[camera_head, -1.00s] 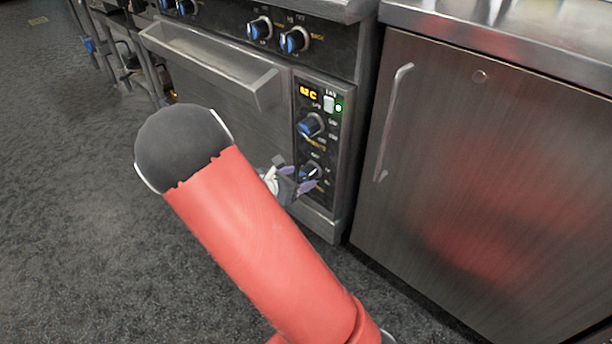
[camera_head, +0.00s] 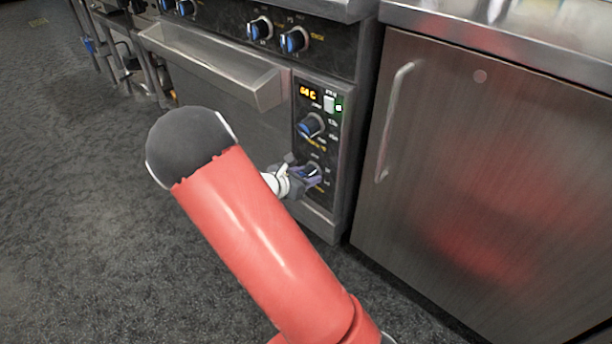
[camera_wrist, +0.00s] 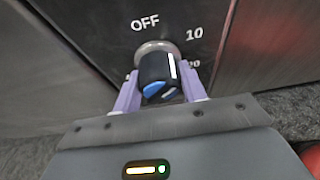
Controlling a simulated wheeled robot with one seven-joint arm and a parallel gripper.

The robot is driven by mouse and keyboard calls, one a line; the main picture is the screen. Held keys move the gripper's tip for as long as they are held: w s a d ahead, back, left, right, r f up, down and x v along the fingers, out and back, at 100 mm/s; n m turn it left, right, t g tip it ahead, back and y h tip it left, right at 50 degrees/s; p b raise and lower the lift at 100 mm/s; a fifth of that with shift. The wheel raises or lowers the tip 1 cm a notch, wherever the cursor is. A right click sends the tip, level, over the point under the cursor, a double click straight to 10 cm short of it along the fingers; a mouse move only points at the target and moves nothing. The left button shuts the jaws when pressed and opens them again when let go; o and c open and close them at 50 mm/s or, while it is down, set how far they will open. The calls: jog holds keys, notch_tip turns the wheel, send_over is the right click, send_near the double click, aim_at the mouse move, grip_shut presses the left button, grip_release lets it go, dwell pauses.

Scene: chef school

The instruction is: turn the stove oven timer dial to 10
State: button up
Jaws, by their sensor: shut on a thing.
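The timer dial (camera_wrist: 157,76) is a black knob with a blue cap part and a white pointer line, in the middle of the wrist view. "OFF" is printed above it and "10" to its upper right. The white line points up, between these two marks. My gripper (camera_wrist: 160,97) has its two purple fingers on either side of the knob, shut on it. In the head view my gripper (camera_head: 306,178) is at the lower knob of the oven's right-hand panel (camera_head: 316,150). The knob is mostly hidden there by the fingers.
Another blue and black knob (camera_head: 311,125) and a lit orange display (camera_head: 308,93) sit above on the same panel. The oven door handle (camera_head: 205,62) sticks out at the left. A steel cabinet (camera_head: 490,180) stands close on the right. Floor at the left is clear.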

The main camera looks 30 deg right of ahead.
jog(key=m+b, duration=0.1)
jog(key=b, duration=0.2)
jog(key=shift+f+t, duration=0.35)
jog(key=shift+t, duration=0.05)
jog(key=shift+m+b, duration=0.3)
jog(key=shift+b, duration=0.9)
jog(key=shift+r+t+y+b, duration=0.25)
jog(key=shift+t+y+b, duration=0.05)
jog(key=shift+b, duration=0.05)
jog(key=shift+r, duration=0.1)
jog(key=o, duration=1)
jog(key=shift+c, duration=0.2)
jog(key=p+v, duration=0.1)
jog(key=v, duration=0.7)
